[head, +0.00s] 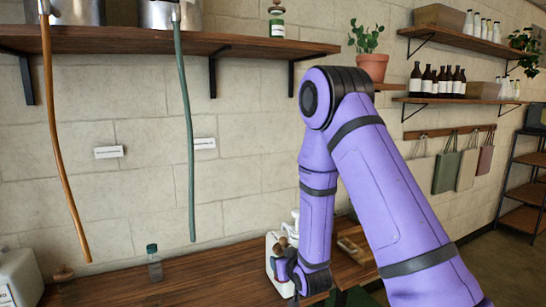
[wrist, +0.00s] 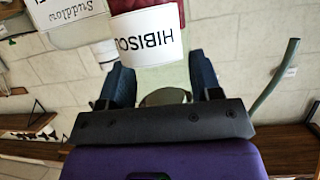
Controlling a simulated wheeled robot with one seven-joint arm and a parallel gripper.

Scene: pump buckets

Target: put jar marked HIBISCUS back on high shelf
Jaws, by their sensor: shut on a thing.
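The jar marked HIBISCUS (wrist: 146,38) is between the fingers of my gripper (wrist: 163,84) in the wrist view. Its white label faces the camera, and pale greenish glass shows below it. My gripper is shut on the jar. In the head view my gripper (head: 291,268) is low over the counter, beside a white jug (head: 278,282); the jar is mostly hidden there by my arm. A high wooden shelf (head: 120,43) runs along the wall at upper left, well above my gripper. A green labelled bottle (head: 277,22) stands near its right end.
Metal buckets (head: 170,14) stand on the high shelf, with a brown hose (head: 56,140) and a green hose (head: 187,120) hanging down. A small bottle (head: 153,265) stands on the wooden counter (head: 205,275). A potted plant (head: 372,66) sits right of my elbow.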

